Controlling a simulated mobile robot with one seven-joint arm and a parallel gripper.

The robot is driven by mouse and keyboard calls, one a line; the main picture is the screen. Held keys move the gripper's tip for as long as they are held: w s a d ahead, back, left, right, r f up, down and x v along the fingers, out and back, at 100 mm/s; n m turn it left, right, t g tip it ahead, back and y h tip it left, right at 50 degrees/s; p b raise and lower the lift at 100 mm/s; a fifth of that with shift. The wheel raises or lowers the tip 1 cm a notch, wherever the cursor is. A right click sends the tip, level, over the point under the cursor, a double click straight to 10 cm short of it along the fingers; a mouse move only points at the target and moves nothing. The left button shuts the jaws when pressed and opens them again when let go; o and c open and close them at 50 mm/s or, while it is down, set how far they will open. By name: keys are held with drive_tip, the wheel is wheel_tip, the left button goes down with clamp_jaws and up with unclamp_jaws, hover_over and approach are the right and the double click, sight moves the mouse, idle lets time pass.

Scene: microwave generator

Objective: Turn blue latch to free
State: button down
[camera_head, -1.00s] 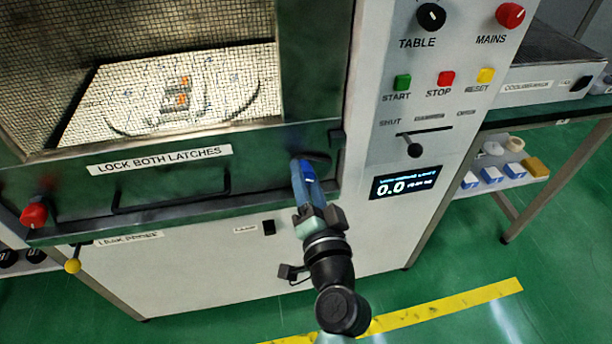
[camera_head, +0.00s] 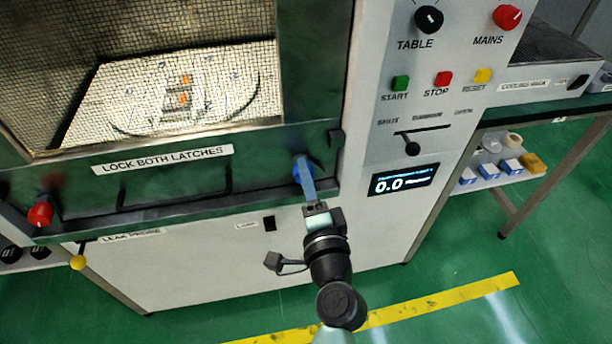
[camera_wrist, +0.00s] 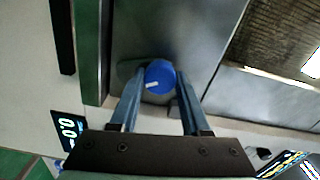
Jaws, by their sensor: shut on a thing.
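The blue latch (camera_head: 299,167) is a round blue knob at the lower right corner of the oven door. In the wrist view the blue latch (camera_wrist: 160,77) has a short white mark on its face, pointing left and slightly down. My gripper (camera_head: 305,176) reaches up to it from below in the head view. In the wrist view the fingers of my gripper (camera_wrist: 158,88) lie on either side of the knob, shut on it. The fingers hide part of the knob in the head view.
A red latch knob (camera_head: 40,212) is at the door's lower left, with a yellow ball (camera_head: 78,262) below it. A door handle (camera_head: 170,196) runs between the latches. The control panel with a display (camera_head: 404,181) is close on the right. The floor in front is clear.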

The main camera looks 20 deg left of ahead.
idle(0.3)
drive_tip(key=shift+c, duration=1.8)
unclamp_jaws()
drive_tip(key=shift+s, duration=0.1)
drive_tip(key=b+v, duration=0.1)
drive_tip(key=v, duration=1.2)
